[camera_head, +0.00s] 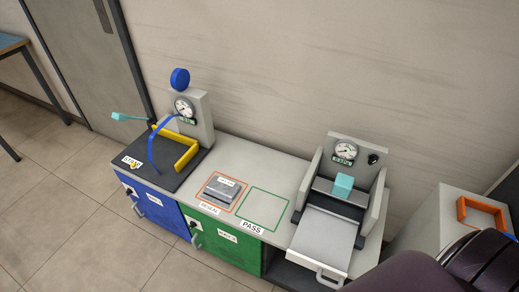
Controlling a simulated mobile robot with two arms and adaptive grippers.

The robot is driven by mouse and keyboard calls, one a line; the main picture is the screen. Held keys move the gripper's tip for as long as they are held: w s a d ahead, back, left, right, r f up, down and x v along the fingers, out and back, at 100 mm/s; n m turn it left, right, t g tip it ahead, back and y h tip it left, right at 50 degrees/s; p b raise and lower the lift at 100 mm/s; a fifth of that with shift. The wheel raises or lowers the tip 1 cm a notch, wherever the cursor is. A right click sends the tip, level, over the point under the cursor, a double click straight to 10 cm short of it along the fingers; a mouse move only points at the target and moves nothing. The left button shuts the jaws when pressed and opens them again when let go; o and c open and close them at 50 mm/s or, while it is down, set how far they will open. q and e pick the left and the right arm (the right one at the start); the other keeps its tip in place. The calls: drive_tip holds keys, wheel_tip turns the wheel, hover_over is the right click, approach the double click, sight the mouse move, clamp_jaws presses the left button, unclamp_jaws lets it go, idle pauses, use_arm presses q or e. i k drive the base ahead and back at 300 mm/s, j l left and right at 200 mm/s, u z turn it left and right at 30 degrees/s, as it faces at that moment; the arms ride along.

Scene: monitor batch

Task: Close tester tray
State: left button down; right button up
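The tester (357,150) is a grey housing at the right end of the bench, with a round gauge, a small display and a black knob on its back panel. Its tester tray (322,238) is pulled out toward the front, past the bench edge, with a pale handle (329,279) at its front end. A light-blue block (343,186) sits at the back of the tray area, between the side walls. Neither gripper shows; only dark, rounded parts, likely of my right arm, enter at the bottom right.
An orange-outlined square holds a grey metal item (223,191). Beside it is an empty green PASS outline (262,207). A gauge stand (197,122) with blue and yellow levers stands at left. An orange bracket (480,216) lies on a grey cabinet at right. Floor in front is clear.

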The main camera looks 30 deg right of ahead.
sight(323, 242)
drive_tip(key=k+z, duration=0.1)
drive_tip(key=z, duration=0.3)
drive_tip(key=k+l+z, duration=0.1)
drive_tip(key=z, duration=0.3)
drive_tip(key=k+l+z, duration=0.1)
drive_tip(key=z, duration=0.3)
